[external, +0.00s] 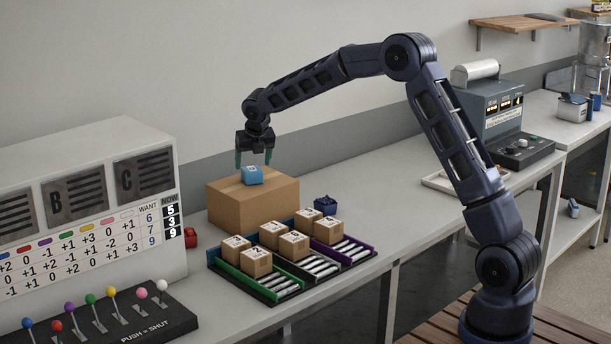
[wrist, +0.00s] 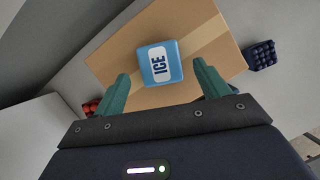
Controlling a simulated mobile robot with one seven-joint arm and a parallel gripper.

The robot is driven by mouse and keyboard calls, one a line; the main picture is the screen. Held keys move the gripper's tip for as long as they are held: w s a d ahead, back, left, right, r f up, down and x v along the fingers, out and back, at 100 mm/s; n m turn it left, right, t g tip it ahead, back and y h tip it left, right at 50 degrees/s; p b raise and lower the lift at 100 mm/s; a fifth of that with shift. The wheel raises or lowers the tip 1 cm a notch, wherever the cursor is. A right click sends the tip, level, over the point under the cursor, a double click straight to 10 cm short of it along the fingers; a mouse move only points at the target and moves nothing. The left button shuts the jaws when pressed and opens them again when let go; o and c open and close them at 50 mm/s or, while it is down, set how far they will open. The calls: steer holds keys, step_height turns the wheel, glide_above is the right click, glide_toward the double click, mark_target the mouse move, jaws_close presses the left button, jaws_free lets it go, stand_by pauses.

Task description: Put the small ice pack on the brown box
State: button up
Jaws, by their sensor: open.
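The small ice pack (external: 252,175) is a light blue block. It rests on top of the brown box (external: 240,205), which stands closed on the counter. In the wrist view the ice pack (wrist: 160,64) shows a white label reading ICE, and the brown box (wrist: 205,45) with its tape strip lies under it. My gripper (external: 254,162) is just above the ice pack. In the wrist view my gripper (wrist: 160,82) has its green fingers spread wide, one on each side of the pack and apart from it. Nothing is held.
A rack (external: 300,270) with several small cartons and rollers stands in front of the box. A dark blue container (external: 325,204) is right of the box and a red object (external: 191,237) left. A lever panel (external: 100,312) is at the front left. The counter to the right is mostly clear.

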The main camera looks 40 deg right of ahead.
steer(key=s+d+r+m, duration=0.2)
steer(key=s+r+m, duration=0.6)
steer(key=s+r, duration=0.85)
steer(key=s+d+r+m, duration=0.15)
steer(key=s+m, duration=0.25)
steer(key=s, duration=0.4)
steer(key=s+d+r+m, duration=0.1)
steer(key=s+r+m, duration=0.15)
steer(key=s, duration=0.55)
steer(key=s+d+f+m+y, duration=0.1)
steer(key=s+f+m, duration=0.2)
steer(key=s+m, duration=0.5)
steer(key=s+d+f+m, duration=0.2)
steer(key=s+m, duration=0.7)
steer(key=s, duration=1.2)
step_height(320, 180, down, 2)
steer(key=shift+f+t+y, duration=0.1)
steer(key=shift+t+y, duration=0.2)
steer(key=shift+y, duration=0.1)
steer(key=shift+d, duration=0.1)
